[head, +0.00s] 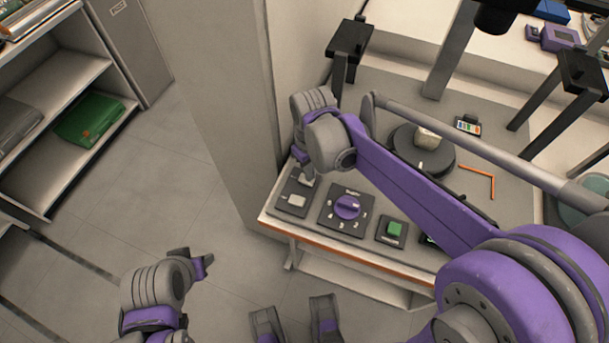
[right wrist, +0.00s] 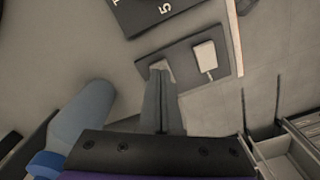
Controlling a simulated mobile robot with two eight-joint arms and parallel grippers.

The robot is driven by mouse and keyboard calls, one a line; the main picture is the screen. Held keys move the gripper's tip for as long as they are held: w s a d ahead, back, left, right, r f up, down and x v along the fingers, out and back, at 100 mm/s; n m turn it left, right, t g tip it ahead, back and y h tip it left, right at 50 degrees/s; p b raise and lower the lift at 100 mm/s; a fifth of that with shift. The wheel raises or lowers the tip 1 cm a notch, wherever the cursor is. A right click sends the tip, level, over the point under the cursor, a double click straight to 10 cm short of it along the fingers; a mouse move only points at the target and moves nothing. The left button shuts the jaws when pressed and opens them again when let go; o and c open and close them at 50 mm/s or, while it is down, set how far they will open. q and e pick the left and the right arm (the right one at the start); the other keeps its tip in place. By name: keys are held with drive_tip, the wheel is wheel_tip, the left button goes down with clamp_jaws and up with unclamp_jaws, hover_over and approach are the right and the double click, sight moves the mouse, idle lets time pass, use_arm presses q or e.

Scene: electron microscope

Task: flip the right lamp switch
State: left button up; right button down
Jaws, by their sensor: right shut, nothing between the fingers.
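A dark switch plate (head: 286,212) with two pale rocker switches sits at the left front corner of the instrument table. The nearer switch (head: 297,201) is uncovered in the head view, and it also shows in the right wrist view (right wrist: 205,56). The farther switch (head: 306,180) is partly hidden by my right gripper (head: 308,171). In the right wrist view, the shut, empty fingers (right wrist: 161,75) reach this switch (right wrist: 160,65), at or touching it. I cannot tell which switch is the right lamp's. My left gripper (head: 205,263) is low over the floor, away from the table.
A purple dial (head: 347,207) and a green button (head: 394,229) sit to the right of the switch plate. A round dark stage (head: 424,160) and an orange angle piece (head: 490,180) lie behind my right arm. A pillar (head: 215,90) stands left of the table.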

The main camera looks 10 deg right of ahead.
wheel_tip(320, 180, up, 6)
drive_tip(key=p, duration=0.4)
idle(0.6)
drive_tip(key=s+d+r+m+t+p, duration=0.1)
drive_tip(key=s+d+m+t, duration=0.1)
drive_tip(key=s, duration=0.5)
drive_tip(key=s+d+r+m+t+p, duration=0.1)
drive_tip(key=s+d+m+t+p, duration=0.1)
drive_tip(key=s, duration=0.5)
drive_tip(key=d+m+t, duration=0.1)
drive_tip(key=d, duration=0.1)
drive_tip(key=shift+d+p, duration=0.3)
